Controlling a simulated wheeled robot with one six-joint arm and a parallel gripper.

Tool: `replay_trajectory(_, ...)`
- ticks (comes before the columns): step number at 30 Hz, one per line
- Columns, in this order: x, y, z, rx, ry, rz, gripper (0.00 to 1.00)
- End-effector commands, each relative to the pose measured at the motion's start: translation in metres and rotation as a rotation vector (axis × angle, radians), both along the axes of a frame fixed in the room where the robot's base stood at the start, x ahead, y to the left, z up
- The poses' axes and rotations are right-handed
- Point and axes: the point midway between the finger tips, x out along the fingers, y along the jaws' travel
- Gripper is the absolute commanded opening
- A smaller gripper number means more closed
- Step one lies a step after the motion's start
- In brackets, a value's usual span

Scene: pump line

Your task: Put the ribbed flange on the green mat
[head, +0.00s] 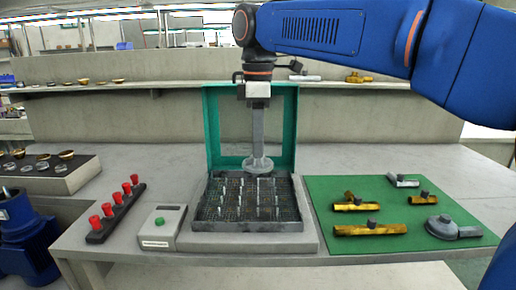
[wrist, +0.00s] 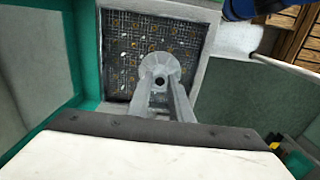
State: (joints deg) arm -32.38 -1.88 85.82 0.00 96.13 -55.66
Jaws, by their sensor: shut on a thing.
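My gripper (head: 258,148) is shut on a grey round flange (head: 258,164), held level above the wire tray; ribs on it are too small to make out. In the wrist view the flange (wrist: 160,70) shows as a pale disc with a dark centre hole between the fingers of my gripper (wrist: 161,92). The green mat (head: 322,209) lies to the right on the bench. It bears several brass fittings (head: 370,229), a small grey fitting (head: 403,180) at the back and a grey round part with a side arm (head: 444,227) at the front right.
The wire tray (head: 247,226) with upright pins stands under the flange, with a green frame (head: 212,130) upright behind it.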

Motion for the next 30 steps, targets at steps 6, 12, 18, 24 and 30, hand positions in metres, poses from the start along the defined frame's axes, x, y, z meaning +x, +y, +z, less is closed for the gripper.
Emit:
replay_trajectory(6,0.000,0.000,0.011,0.001,-0.002,0.000,0.00)
replay_trajectory(12,0.000,0.000,0.020,0.001,-0.002,0.000,0.00)
replay_trajectory(18,0.000,0.000,0.024,0.001,-0.001,0.000,0.00)
replay_trajectory(24,0.000,0.000,0.024,0.001,-0.001,0.000,0.00)
replay_trajectory(30,0.002,-0.001,0.022,0.001,-0.001,-0.005,0.00)
